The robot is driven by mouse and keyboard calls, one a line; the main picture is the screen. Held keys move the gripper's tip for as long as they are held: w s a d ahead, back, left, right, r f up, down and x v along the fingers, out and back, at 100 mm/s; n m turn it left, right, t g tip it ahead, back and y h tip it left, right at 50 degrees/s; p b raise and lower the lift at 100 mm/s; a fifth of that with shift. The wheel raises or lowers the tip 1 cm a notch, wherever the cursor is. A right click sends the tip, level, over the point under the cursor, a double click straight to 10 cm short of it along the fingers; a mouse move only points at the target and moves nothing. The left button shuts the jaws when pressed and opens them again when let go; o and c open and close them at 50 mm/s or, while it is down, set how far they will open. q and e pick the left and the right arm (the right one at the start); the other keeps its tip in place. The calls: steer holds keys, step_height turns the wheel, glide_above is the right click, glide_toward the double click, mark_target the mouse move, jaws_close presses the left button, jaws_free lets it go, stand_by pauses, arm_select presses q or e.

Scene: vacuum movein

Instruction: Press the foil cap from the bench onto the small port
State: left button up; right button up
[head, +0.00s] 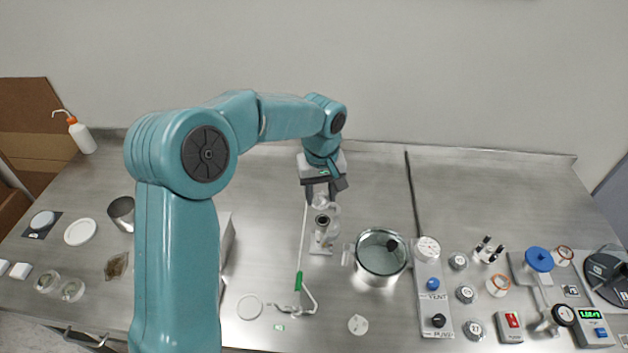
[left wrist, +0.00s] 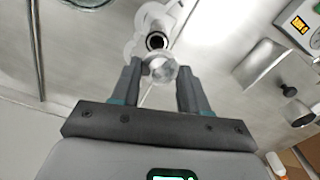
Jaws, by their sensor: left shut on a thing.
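My left gripper (head: 322,200) hangs over the middle of the bench (head: 270,180), fingers pointing down. In the left wrist view, my left gripper (left wrist: 161,75) is shut on the foil cap (left wrist: 161,69), a small silvery round piece between the fingertips. The small port (head: 322,220) is a dark-mouthed opening on a pale fitting just below the fingers. In the left wrist view the port (left wrist: 157,41) shows just beyond the cap, whose edge partly overlaps it. I cannot tell whether cap and port touch. My right gripper is not in view.
A glass-lidded metal vessel (head: 381,258) stands right of the port. A control strip (head: 433,290) with knobs is further right. A metal cup (head: 121,212) stands left. The back right of the bench is mostly clear.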

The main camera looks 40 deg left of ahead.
mark_target(323, 201)
arm_select(q)
steer(key=shift+w+d+r+p, duration=0.1)
steer(key=shift+d+r+p, duration=0.2)
steer(key=shift+d, duration=0.25)
steer(key=shift+a+f+b, duration=0.3)
steer(key=shift+f+b, duration=0.1)
steer(key=shift+f, duration=0.15)
step_height(323, 201, down, 4)
steer(key=b, duration=0.3)
steer(key=shift+d+f, duration=0.15)
steer(key=shift+f+b, duration=0.3)
steer(key=shift+f, duration=0.2)
steer(key=shift+d, duration=0.1)
steer(key=shift+b, duration=0.3)
